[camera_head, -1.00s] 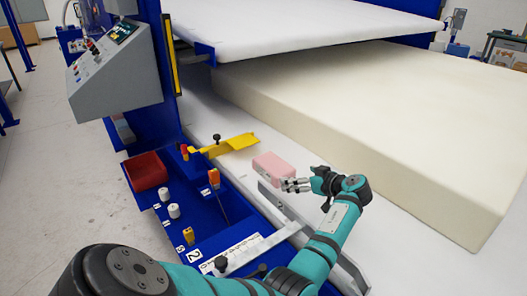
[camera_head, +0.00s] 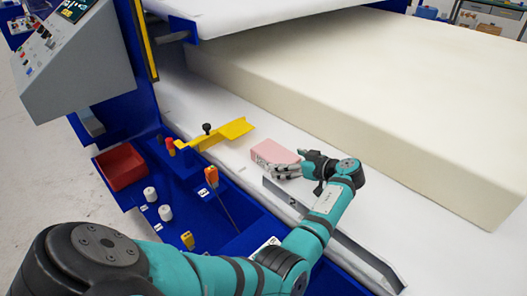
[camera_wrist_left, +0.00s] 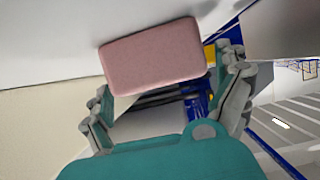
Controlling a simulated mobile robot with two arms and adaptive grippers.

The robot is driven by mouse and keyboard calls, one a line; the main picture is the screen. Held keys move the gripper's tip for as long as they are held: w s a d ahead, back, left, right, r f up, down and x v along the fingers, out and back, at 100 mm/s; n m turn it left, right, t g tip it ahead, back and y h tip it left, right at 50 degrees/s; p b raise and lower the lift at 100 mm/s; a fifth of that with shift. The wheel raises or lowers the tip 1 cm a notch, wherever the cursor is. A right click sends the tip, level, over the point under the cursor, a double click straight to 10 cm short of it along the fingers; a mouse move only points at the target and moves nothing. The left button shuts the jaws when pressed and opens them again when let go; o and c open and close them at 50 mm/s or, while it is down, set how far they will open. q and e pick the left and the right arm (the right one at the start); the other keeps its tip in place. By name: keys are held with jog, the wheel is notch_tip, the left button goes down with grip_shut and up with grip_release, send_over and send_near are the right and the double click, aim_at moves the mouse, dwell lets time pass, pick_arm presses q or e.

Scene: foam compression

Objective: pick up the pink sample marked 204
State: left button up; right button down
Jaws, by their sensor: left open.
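The pink sample (camera_head: 273,153) is a small block on the white surface beside the large cream foam slab. Dark markings show on its left end, too small to read. In the left wrist view the pink sample (camera_wrist_left: 152,56) lies ahead of the fingers, towards the left finger side. My left gripper (camera_head: 286,172) is at the near right side of the sample in the head view, its fingers open. In the left wrist view the left gripper (camera_wrist_left: 168,98) has its fingers spread apart, with the sample's lower edge reaching near them. I cannot tell whether they touch it. My right gripper is not in view.
The cream foam slab (camera_head: 370,100) stands behind the sample. A yellow bracket (camera_head: 215,136) is to its left. A metal straightedge (camera_head: 330,230) lies in front. A blue tray (camera_head: 195,215) holds white cylinders and tools, beside a red bin (camera_head: 121,168).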

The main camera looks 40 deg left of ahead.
pick_arm(q)
jog(key=shift+f, duration=0.1)
jog(key=shift+d, duration=0.1)
jog(key=shift+c, duration=3.6)
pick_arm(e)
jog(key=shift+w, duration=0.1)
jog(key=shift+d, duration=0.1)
